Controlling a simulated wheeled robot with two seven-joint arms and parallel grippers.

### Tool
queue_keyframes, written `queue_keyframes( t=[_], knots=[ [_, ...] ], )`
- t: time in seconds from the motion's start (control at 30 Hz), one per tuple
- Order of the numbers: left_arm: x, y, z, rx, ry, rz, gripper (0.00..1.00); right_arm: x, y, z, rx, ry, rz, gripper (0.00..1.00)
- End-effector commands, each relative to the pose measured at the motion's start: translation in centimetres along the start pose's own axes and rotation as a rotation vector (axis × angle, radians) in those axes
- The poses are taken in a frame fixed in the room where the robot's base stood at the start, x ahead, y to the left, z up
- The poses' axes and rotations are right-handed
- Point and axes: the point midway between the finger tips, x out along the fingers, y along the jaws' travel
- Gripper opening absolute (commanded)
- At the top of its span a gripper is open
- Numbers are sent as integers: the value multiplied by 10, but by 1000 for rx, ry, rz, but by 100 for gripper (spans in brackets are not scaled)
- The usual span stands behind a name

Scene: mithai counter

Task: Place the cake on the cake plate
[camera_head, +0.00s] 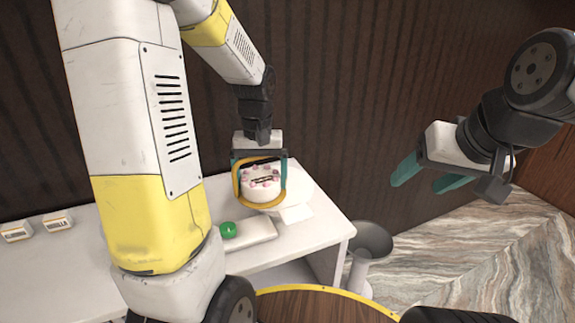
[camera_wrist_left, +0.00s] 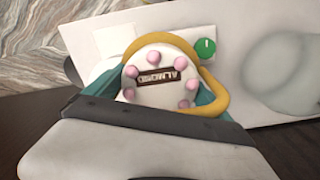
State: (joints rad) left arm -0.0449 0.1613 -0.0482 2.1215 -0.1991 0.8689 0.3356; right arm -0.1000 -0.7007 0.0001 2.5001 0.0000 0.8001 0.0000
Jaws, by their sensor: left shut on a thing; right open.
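The round white cake (camera_head: 263,188) has pink blobs on top and a dark label, which reads "ALMOND" in the left wrist view (camera_wrist_left: 160,72). My left gripper (camera_head: 260,178) is shut on it, with a teal finger on each side. A yellow band (camera_head: 262,207) curves around the cake's side; it also shows in the left wrist view (camera_wrist_left: 221,95). A pale grey disc (camera_wrist_left: 285,70) lies on the counter at the right of that view; I cannot tell surely whether it is the cake plate. My left arm hides part of the counter. My right gripper (camera_head: 425,177) is open and empty at the right.
A white counter (camera_head: 325,225) runs below the cake. Small label blocks (camera_head: 58,221) stand at the left.

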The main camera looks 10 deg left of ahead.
Motion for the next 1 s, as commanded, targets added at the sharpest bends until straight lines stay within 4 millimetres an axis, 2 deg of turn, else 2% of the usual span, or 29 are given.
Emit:
queue_keyframes(
  t=[0.03, 0.2, 0.4, 0.6, 0.8, 1.0],
  knots=[
    [2, 6, -14, 2, -1, 0, 37, 0, 0, 0, 0, 0, 0, 62],
    [6, 23, -55, 1, 0, 0, 37, 0, 0, 0, 0, 0, 0, 62],
    [8, 35, -84, 0, 1, 0, 37, 0, 0, 0, 0, -1, 0, 62],
    [10, 40, -96, 0, 1, 0, 37, 0, 0, 0, 0, -1, 0, 62],
    [40, 40, -95, 0, -2, -1, 37, 0, 0, 0, 0, 0, 0, 62],
    [45, 40, -95, 0, 1, 0, 37, 0, 0, 0, 0, 0, 0, 62]
  ],
)
